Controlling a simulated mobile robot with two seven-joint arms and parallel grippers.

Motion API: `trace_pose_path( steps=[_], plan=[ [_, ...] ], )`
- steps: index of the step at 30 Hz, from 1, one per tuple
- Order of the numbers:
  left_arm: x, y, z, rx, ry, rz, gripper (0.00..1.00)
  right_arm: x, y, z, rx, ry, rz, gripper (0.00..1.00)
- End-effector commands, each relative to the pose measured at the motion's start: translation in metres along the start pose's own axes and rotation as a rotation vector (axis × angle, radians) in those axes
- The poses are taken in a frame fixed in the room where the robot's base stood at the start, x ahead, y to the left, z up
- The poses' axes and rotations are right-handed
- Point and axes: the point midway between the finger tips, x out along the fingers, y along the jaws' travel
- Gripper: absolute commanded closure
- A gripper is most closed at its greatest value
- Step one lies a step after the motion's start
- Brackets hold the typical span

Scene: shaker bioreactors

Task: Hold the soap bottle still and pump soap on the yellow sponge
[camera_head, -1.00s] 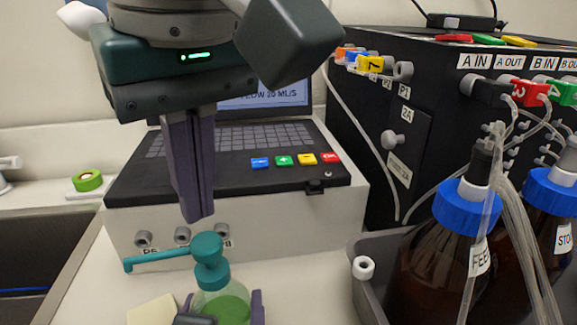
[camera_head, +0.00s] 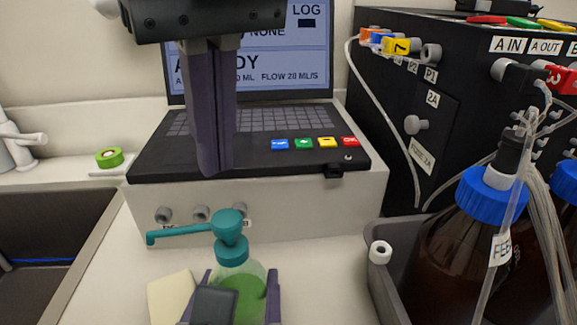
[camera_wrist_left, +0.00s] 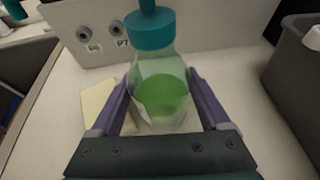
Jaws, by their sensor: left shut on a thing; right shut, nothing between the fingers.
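The soap bottle (camera_head: 250,290) is clear with green liquid and a teal pump top (camera_head: 229,228), its spout pointing left. It stands upright on the white counter. My left gripper (camera_head: 236,298) is shut around the bottle's body; in the left wrist view its purple fingers (camera_wrist_left: 163,92) flank the bottle (camera_wrist_left: 160,95). The yellow sponge (camera_head: 171,296) lies flat on the counter left of the bottle, roughly below the spout; it also shows in the left wrist view (camera_wrist_left: 98,104). My right gripper (camera_head: 214,172) is shut and empty, pointing down above the pump top and apart from it.
A device with a keyboard and screen (camera_head: 255,215) stands behind the bottle. A dark sink (camera_head: 50,215) is at the left. A grey tray (camera_head: 385,290) with brown blue-capped bottles (camera_head: 465,235) is at the right. A black pump box (camera_head: 385,110) stands behind it.

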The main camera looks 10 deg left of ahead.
Motion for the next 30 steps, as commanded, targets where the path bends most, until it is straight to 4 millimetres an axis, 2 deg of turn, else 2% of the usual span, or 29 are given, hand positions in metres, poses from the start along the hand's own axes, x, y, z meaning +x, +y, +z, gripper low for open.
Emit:
trace_pose_path(
  steps=[5,6,10,11,20,23,30],
  plan=[
    [0.000,0.000,0.000,0.001,0.001,0.000,1.00,0.000,0.000,0.000,0.000,0.000,0.000,1.00],
    [0.000,0.000,0.000,0.001,0.001,0.000,0.18,0.000,0.000,0.000,0.000,0.000,0.000,1.00],
    [0.000,0.000,0.000,0.001,0.001,0.000,0.03,0.000,0.000,0.000,0.000,0.000,0.000,1.00],
    [0.000,0.000,0.000,0.001,0.001,0.000,0.00,0.000,0.000,0.000,0.000,0.000,0.000,1.00],
    [-0.003,0.000,-0.001,0.001,0.001,0.000,0.00,0.000,0.000,0.000,0.000,0.000,0.000,1.00],
    [-0.015,0.000,-0.002,-0.001,0.003,-0.002,0.00,0.000,0.000,0.000,0.000,0.000,0.000,1.00],
    [-0.068,0.000,-0.002,-0.002,0.006,-0.002,0.00,0.000,0.000,0.000,0.000,0.000,0.000,1.00]
  ],
)
